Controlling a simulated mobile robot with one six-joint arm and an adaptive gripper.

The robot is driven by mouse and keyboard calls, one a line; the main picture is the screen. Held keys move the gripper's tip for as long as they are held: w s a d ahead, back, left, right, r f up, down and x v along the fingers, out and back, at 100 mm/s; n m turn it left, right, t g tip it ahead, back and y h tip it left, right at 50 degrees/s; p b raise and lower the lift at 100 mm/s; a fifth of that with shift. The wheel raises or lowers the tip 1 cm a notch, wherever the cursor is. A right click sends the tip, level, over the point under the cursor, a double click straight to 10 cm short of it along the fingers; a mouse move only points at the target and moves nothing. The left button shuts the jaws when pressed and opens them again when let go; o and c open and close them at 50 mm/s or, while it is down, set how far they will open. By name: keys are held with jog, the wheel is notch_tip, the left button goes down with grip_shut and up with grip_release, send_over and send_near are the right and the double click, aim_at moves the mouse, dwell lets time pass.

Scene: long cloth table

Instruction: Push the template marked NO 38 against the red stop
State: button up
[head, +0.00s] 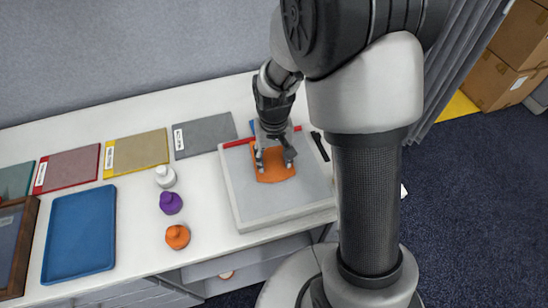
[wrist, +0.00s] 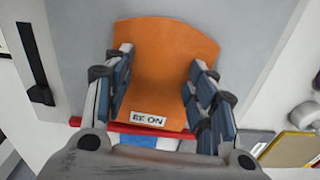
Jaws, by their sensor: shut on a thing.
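The orange template (head: 270,177) lies on the pale grey board (head: 262,205). In the wrist view the orange template (wrist: 165,45) carries a white label (wrist: 148,119) that reads NO 38 upside down. My gripper (head: 274,165) is shut on the template, with a finger at each side; its fingers also show in the wrist view (wrist: 162,68). The red stop (head: 238,142) is a thin bar along the board's back edge. In the wrist view the template's labelled end is at or very close to the red stop (wrist: 98,127); I cannot tell whether they touch.
A black handle-like piece (head: 320,146) is on the board's right. Grey (head: 204,135), tan (head: 140,152) and red (head: 70,168) panels lie to the left. White (head: 165,176), purple (head: 171,203) and orange (head: 177,237) knobbed pieces stand nearer, beside a blue tray (head: 80,235).

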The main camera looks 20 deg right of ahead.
aim_at(273, 165)
jog(key=shift+s+f, duration=0.35)
jog(key=shift+f, duration=0.1)
jog(key=shift+c, duration=0.3)
jog(key=o, duration=1.3)
jog(key=shift+w, duration=0.15)
jog(key=shift+c, duration=0.2)
jog(key=shift+w+r, duration=0.1)
jog(key=shift+r, duration=0.15)
notch_tip(273, 165, up, 12)
